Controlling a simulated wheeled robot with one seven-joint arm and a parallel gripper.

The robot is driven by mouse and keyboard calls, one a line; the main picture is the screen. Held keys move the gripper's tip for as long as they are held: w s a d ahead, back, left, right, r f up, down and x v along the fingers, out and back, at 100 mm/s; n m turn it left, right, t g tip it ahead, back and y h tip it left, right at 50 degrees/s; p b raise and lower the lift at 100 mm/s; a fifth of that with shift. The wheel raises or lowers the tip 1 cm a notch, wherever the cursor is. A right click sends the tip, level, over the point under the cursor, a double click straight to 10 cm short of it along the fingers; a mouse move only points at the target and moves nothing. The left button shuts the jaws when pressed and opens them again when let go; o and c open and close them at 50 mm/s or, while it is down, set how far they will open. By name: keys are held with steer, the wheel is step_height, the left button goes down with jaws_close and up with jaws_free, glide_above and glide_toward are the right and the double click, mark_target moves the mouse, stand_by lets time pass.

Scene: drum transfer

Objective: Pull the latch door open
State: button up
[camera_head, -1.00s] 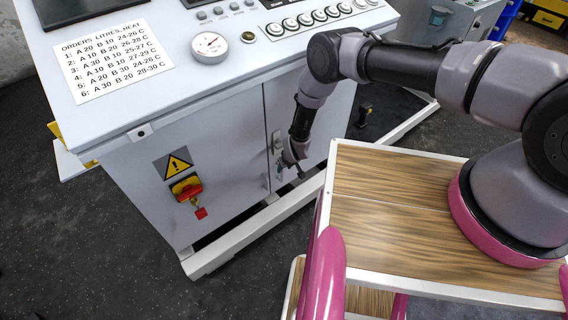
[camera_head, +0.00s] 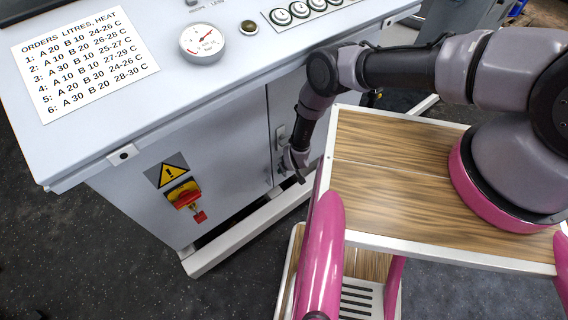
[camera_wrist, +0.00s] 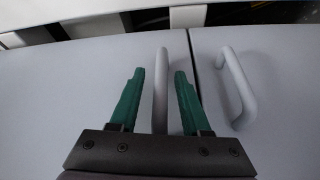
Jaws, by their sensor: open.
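The grey cabinet under the console has two door panels, split by a narrow seam, with the left door panel (camera_head: 215,165) bearing the warning sign. In the wrist view one light grey bar handle (camera_wrist: 161,88) stands between the two green fingers of my gripper (camera_wrist: 160,75). The fingers are open, one on each side of the bar, with gaps showing. A second bar handle (camera_wrist: 238,85) is on the neighbouring panel, right of the seam and outside the fingers. In the head view my gripper (camera_head: 287,163) is at the cabinet front, its fingers largely hidden. Both panels look shut.
A red and yellow rotary switch (camera_head: 185,194) sits below a warning sign (camera_head: 167,170). The console's sloped top (camera_head: 170,70) overhangs the doors. A white base rail (camera_head: 235,240) runs along the floor. My wood-topped base stands close to the cabinet's right.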

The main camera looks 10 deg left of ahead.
jaws_close()
stand_by(1.5)
